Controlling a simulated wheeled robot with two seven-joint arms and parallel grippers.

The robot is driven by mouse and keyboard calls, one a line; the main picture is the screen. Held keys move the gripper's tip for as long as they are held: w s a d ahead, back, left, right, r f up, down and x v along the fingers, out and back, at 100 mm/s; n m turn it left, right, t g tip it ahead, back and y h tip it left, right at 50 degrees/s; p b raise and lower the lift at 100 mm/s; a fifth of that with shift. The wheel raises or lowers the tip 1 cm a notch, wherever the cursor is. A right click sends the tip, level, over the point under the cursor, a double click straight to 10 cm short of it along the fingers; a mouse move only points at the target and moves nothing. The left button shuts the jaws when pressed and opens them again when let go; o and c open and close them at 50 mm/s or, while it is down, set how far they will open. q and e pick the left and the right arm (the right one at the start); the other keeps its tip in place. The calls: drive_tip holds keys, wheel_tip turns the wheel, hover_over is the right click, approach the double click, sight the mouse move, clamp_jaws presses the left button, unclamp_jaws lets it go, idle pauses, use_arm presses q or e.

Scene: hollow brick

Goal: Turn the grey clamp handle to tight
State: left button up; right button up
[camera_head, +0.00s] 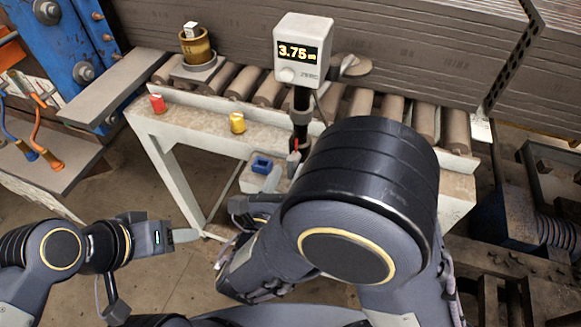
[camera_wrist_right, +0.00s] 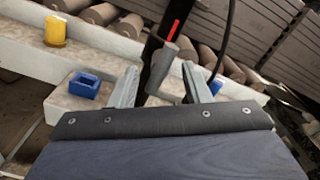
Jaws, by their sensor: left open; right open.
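The grey clamp handle (camera_wrist_right: 162,68) is on the dark upright post, with a thin red piece (camera_wrist_right: 174,29) above it. In the head view the handle (camera_head: 293,158) is small, low on the post under the display box (camera_head: 303,50). My right gripper (camera_wrist_right: 160,75) is open. In the wrist view its two fingers stand either side of the handle, but I cannot tell whether they touch it or how far beyond it lies. In the head view my right arm hides most of that gripper. My left gripper (camera_head: 185,236) is at the lower left, away from the handle, holding nothing visible.
A blue block (camera_head: 262,165) with a recess sits on a low ledge by the post; it also shows in the wrist view (camera_wrist_right: 84,85). A yellow piece (camera_head: 237,122) and a red piece (camera_head: 157,103) stand on the conveyor's pale rail. A black cable hangs by the post.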

drive_tip(key=v, duration=0.5)
drive_tip(key=shift+s+b, duration=0.15)
drive_tip(key=shift+b, duration=0.25)
drive_tip(key=s+d+f+m+g+h, duration=0.1)
drive_tip(key=d+f+m+g, duration=0.1)
drive_tip(key=d+m+g, duration=0.75)
drive_tip(key=s+d+f+m+g+h, duration=0.1)
drive_tip(key=d+m+g, duration=0.3)
drive_tip(key=d+m, duration=0.55)
drive_tip(key=s+d+r+m+t+y, duration=0.1)
drive_tip(key=m+y, duration=0.4)
drive_tip(key=m, duration=0.5)
drive_tip(key=s+d+r+m+t+y, duration=0.1)
drive_tip(key=s+d+m+y, duration=0.2)
drive_tip(key=m, duration=0.7)
drive_tip(key=s+y, duration=0.2)
drive_tip(key=y, duration=0.1)
drive_tip(key=shift+s+d+r+m, duration=0.2)
drive_tip(key=shift+s+r+m, duration=0.1)
drive_tip(key=shift+m, duration=0.1)
